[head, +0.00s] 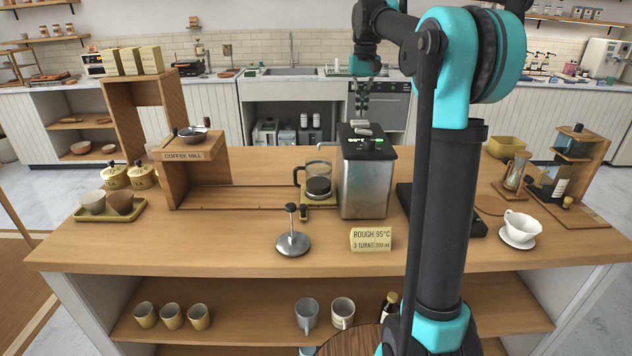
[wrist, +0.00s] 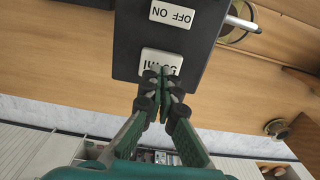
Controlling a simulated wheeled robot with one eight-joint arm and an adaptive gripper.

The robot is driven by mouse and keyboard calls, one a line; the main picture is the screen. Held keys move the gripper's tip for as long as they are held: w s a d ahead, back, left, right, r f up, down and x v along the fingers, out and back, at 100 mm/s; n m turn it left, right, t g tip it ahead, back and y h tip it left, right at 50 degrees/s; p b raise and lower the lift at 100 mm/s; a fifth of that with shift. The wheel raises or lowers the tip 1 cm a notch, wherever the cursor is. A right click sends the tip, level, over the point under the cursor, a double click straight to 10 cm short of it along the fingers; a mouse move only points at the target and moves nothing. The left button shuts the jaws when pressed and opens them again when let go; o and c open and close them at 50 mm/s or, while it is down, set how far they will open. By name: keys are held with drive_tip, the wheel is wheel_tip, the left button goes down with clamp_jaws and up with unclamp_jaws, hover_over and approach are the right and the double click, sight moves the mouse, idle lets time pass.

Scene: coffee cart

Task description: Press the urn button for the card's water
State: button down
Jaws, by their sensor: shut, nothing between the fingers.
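The urn (head: 364,185) is a steel box with a black top, standing mid-counter in the head view. Its black top (wrist: 130,45) fills the upper middle of the wrist view, with a white OFF ON button (wrist: 172,14) and a second white button (wrist: 155,60) whose lettering is partly hidden. My gripper (head: 362,112) is above the back of the urn, pointing down. In the wrist view its closed, empty fingertips (wrist: 163,72) overlap the second button; I cannot tell if they touch it. The card (head: 371,239) stands in front of the urn and reads ROUGH 95°C, 3 TURNS, with a volume that looks like 700 ml.
A glass carafe (head: 318,180) with dark contents stands left of the urn. A metal tamper-like tool (head: 293,243) stands front left. A coffee mill stand (head: 186,155) is further left. A white dripper cup (head: 522,226) is at the right. The front middle counter is mostly clear.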

drive_tip(key=shift+f, duration=1.2)
drive_tip(key=shift+r, duration=0.15)
idle(0.3)
drive_tip(key=shift+r, duration=1.05)
idle(1.1)
drive_tip(key=shift+r, duration=2.45)
